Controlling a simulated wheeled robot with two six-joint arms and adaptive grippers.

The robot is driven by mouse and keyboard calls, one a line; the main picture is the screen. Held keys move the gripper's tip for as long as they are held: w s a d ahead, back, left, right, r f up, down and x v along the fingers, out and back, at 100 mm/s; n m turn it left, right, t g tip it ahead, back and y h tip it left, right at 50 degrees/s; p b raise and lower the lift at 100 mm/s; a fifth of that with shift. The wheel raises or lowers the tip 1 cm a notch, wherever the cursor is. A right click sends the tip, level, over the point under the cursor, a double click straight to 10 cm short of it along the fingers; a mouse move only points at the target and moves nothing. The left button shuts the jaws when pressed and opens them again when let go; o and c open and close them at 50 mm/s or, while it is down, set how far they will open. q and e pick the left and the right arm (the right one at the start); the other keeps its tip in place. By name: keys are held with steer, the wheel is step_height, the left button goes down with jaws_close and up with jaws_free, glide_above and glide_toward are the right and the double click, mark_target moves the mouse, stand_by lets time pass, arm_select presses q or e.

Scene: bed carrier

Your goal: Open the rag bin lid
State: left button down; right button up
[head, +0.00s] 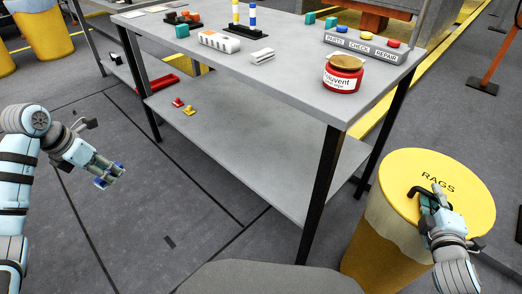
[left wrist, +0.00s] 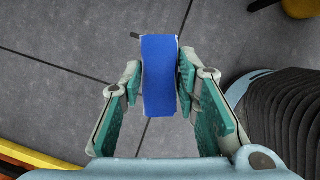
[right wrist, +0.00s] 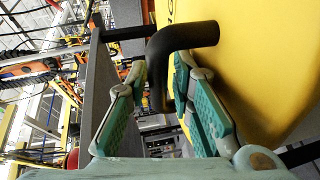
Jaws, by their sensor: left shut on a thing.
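The rag bin (head: 385,240) stands at the lower right, with a pale liner hanging below its rim. Its round yellow lid (head: 400,180), lettered RAGS, lies flat on top. My right gripper (head: 428,196) is at the lid's dark handle. In the right wrist view, the bent black handle (right wrist: 185,38) passes between the two fingers; whether they press on it is unclear. My left gripper (head: 108,176) is shut on a blue object (left wrist: 159,75) with pale edges and holds it over the floor at the left, far from the bin.
A grey two-level workbench (head: 290,78) stands left of the bin. A red solvent can (head: 343,74) sits near its front corner, and a sign block (head: 361,45) lies behind. Small parts lie on both levels. Open floor lies between my left gripper and the bench.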

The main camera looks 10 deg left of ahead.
jaws_close()
